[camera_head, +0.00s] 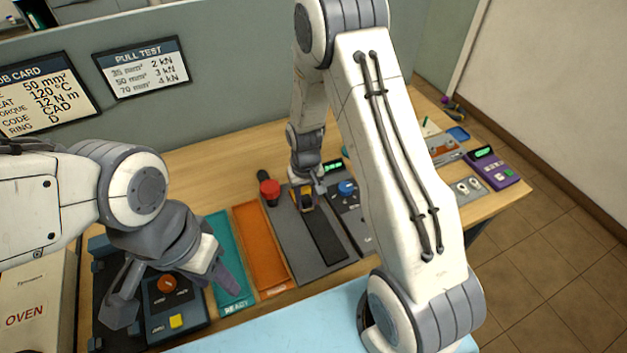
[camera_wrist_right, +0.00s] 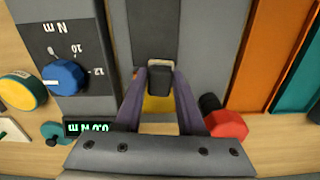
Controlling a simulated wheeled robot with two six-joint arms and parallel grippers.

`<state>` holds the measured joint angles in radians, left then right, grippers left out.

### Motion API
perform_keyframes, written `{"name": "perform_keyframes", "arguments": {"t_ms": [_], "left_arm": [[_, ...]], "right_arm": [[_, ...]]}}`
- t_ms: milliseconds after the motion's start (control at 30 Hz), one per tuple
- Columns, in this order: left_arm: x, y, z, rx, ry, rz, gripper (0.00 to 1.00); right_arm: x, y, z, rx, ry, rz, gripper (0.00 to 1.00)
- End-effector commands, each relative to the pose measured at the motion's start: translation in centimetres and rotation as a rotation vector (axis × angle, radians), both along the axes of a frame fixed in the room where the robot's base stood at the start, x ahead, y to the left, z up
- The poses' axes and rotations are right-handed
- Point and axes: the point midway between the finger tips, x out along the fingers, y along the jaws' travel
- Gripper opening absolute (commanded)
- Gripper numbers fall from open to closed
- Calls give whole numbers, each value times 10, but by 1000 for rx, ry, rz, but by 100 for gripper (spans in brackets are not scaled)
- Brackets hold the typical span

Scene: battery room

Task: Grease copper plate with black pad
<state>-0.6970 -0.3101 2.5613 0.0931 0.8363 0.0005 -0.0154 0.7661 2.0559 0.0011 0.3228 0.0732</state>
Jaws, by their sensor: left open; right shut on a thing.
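My right gripper (camera_head: 303,198) reaches down onto a grey panel (camera_head: 290,240) with a dark strip (camera_head: 326,234) near the middle of the bench. In the right wrist view, the purple fingers of this gripper (camera_wrist_right: 162,82) are shut on a small dark block (camera_wrist_right: 159,84) with yellow below it. The block is at the end of the dark strip; I cannot tell whether it touches the panel or whether it is the black pad. My left gripper (camera_head: 172,285) is open and empty, above a dark control box (camera_head: 180,301). I cannot pick out a copper plate with certainty.
A teal tray (camera_head: 228,260) and an orange tray (camera_head: 260,250) lie left of the panel. An oven (camera_head: 30,305) stands at left. A purple device (camera_head: 492,168) is at the far right.

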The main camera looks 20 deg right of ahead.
Motion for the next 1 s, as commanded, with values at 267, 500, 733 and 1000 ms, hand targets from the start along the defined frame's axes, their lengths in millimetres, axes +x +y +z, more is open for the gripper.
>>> {"name": "perform_keyframes", "arguments": {"t_ms": [267,500,733,1000], "left_arm": [[0,0,27,-1,-2,1,50],[0,0,45,-1,-1,2,50],[0,0,58,-1,-1,1,50],[0,0,58,-1,-1,1,50]], "right_arm": [[0,-2,41,0,-3,-3,0],[1,0,62,0,-4,1,0],[2,2,79,0,-5,4,0],[2,3,80,0,-4,4,0]]}}
